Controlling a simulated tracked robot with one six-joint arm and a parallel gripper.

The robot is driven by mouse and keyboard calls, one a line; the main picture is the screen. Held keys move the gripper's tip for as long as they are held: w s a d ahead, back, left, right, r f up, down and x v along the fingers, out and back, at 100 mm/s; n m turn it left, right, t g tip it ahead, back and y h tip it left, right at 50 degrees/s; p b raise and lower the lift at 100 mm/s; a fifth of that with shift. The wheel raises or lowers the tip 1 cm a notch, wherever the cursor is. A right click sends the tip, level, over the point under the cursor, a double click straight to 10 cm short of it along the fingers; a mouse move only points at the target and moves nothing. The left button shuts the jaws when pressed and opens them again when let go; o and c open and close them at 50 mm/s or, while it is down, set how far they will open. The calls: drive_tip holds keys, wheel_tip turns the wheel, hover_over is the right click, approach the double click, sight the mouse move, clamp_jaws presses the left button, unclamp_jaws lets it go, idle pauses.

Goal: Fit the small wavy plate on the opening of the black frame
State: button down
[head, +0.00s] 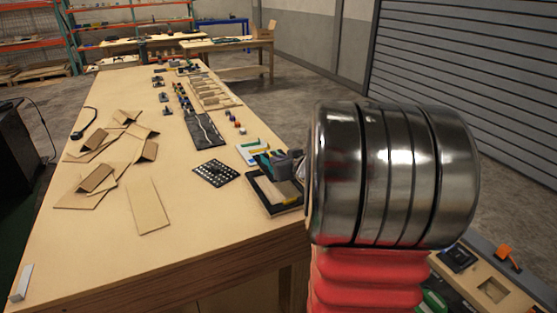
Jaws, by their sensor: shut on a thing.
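The black frame (262,200) lies on the near right edge of the wooden table, with a dark opening and some yellow along its right part. My grey gripper (277,174) is low over the frame's far side. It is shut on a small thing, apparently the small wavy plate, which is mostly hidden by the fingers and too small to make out. I cannot tell whether the plate touches the frame. My arm's large metal and red links cover the space right of the frame and hide part of the gripper.
A black dotted panel (215,173) lies left of the frame. A black board with a wavy light line (206,131) and a wooden tray (214,95) lie farther back. Cardboard pieces (97,178) cover the left side. The table's front is mostly clear.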

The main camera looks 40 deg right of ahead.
hover_over(280, 191)
drive_tip(key=shift+w+f, duration=0.2)
drive_tip(key=shift+f, duration=2.85)
drive_tip(key=shift+f, duration=1.1)
idle(0.6)
drive_tip(key=c, duration=1.7)
unclamp_jaws()
drive_tip(key=shift+s, duration=0.1)
drive_tip(key=shift+v, duration=6.85)
